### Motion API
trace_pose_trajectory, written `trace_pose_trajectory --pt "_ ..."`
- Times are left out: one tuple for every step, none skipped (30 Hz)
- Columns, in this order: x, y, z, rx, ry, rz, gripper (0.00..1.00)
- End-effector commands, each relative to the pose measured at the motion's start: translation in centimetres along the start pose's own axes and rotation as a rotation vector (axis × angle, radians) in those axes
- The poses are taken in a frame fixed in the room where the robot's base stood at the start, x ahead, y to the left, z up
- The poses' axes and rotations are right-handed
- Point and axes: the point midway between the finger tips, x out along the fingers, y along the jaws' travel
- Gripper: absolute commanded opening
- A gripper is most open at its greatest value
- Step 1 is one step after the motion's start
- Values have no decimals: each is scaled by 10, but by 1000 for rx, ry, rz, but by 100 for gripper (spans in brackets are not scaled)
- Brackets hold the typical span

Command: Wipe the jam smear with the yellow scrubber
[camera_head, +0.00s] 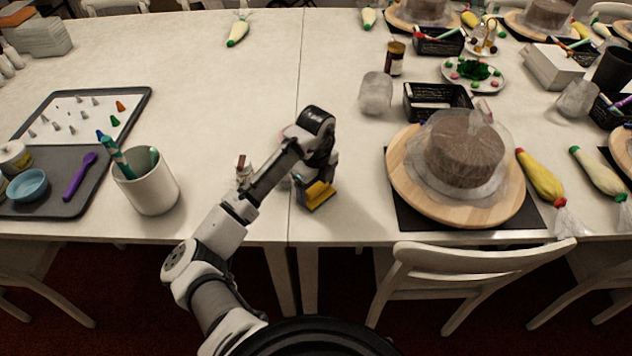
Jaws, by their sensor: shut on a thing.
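My gripper (312,183) points down over the table, just right of the seam between the two tabletops. It is shut on the yellow scrubber (319,195), whose yellow face shows below the fingers at or close to the table surface. I cannot tell whether it touches the table. I see no clear jam smear; a small pinkish patch shows behind my arm, too hidden to identify.
A wooden turntable (410,185) with a chocolate cake (464,148) stands to the right. A white chair (470,262) stands in front.

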Motion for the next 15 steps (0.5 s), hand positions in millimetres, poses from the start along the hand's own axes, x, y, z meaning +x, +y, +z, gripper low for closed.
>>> trace_pose_trajectory --pt "4 1 -2 2 7 8 63" --pt "4 1 -2 2 7 8 63" --pt "4 1 -2 2 7 9 63" --pt "4 1 -2 2 7 9 63" --pt "3 1 -2 2 8 9 63" --pt "2 1 -2 2 8 9 63" --pt "0 1 -2 2 8 9 63" --pt "-2 1 -2 2 8 9 63" --pt "-6 1 -2 2 7 8 63" --pt "-10 1 -2 2 7 7 63" --pt "-13 0 -2 1 6 6 63" --pt "-18 0 -2 1 6 5 63" --pt "-21 0 -1 1 5 4 63" --pt "-24 0 -1 1 5 4 63" --pt "-29 0 -1 1 5 4 63"
